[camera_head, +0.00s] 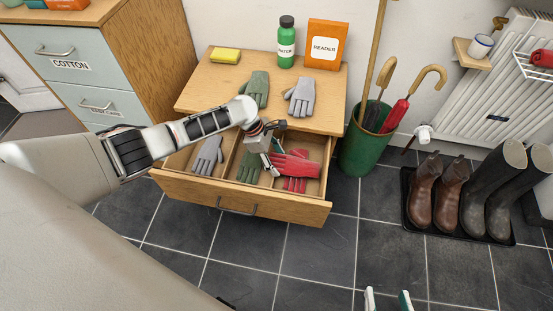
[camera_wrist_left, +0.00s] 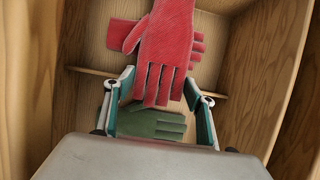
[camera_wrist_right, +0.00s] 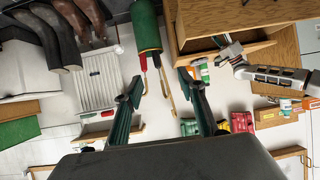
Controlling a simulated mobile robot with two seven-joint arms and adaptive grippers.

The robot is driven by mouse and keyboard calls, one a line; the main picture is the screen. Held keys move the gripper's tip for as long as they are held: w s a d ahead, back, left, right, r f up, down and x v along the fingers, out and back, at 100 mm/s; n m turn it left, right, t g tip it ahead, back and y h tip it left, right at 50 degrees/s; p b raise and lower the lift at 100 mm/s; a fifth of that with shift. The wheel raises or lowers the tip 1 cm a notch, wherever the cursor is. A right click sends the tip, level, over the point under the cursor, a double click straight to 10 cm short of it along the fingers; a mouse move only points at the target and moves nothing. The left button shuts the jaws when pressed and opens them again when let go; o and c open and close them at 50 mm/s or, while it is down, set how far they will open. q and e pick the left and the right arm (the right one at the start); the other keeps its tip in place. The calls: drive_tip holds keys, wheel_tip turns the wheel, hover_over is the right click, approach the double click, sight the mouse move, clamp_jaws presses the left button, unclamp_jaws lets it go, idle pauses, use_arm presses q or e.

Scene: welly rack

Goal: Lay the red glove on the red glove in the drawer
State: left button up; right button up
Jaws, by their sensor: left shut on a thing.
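My left gripper (camera_head: 268,160) is over the open drawer (camera_head: 240,198), shut on a red glove (camera_head: 300,164). In the left wrist view the held glove (camera_wrist_left: 168,45) has its fingers between the gripper's fingertips (camera_wrist_left: 160,88). The other red glove (camera_head: 294,185) lies in the drawer's right compartment, under the held one and partly hidden by it. Whether the two touch, I cannot tell. A green glove (camera_head: 247,168) lies in the middle compartment and a grey glove (camera_head: 207,156) in the left one. My right gripper (camera_wrist_right: 160,82) is open and empty, away from the drawer.
On the cabinet top (camera_head: 205,88) are a green glove (camera_head: 255,88), a grey glove (camera_head: 300,97), a yellow sponge (camera_head: 225,56), a green bottle (camera_head: 286,45) and an orange box (camera_head: 325,45). A green umbrella stand (camera_head: 362,152) is close right of the drawer. Boots (camera_head: 470,197) stand farther right.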

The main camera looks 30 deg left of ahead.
use_arm(q)
drive_tip(key=o, duration=1)
drive_tip(key=shift+f, duration=0.15)
use_arm(e)
drive_tip(key=shift+s+f, duration=0.15)
drive_tip(key=shift+f, duration=0.05)
